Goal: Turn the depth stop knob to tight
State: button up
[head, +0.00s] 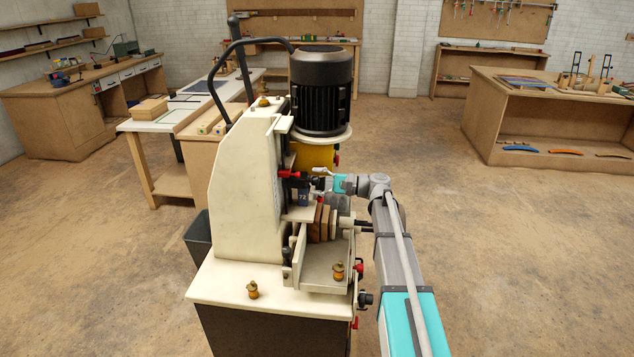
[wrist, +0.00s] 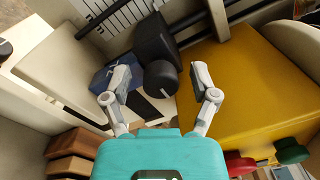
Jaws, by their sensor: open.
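A black round knob (wrist: 161,80) on a black block shows in the wrist view, most likely the depth stop knob. No marking on it is readable, so its setting cannot be told. My gripper (wrist: 159,70) is open, with one finger to the left of the knob and one to its right. Both fingers look apart from it. In the head view my gripper (head: 318,181) reaches in from the right beside the cream machine (head: 240,165), below its black motor (head: 321,90). The knob cannot be made out there.
A yellow housing (wrist: 255,85) is close to the right finger, with red (wrist: 240,165) and green (wrist: 290,151) buttons. Brown wooden blocks (head: 319,222) stand below my gripper. A red-ended part (head: 290,174) is just left of it. The floor right of the machine is clear.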

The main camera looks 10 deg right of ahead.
jog(key=shift+n, duration=0.4)
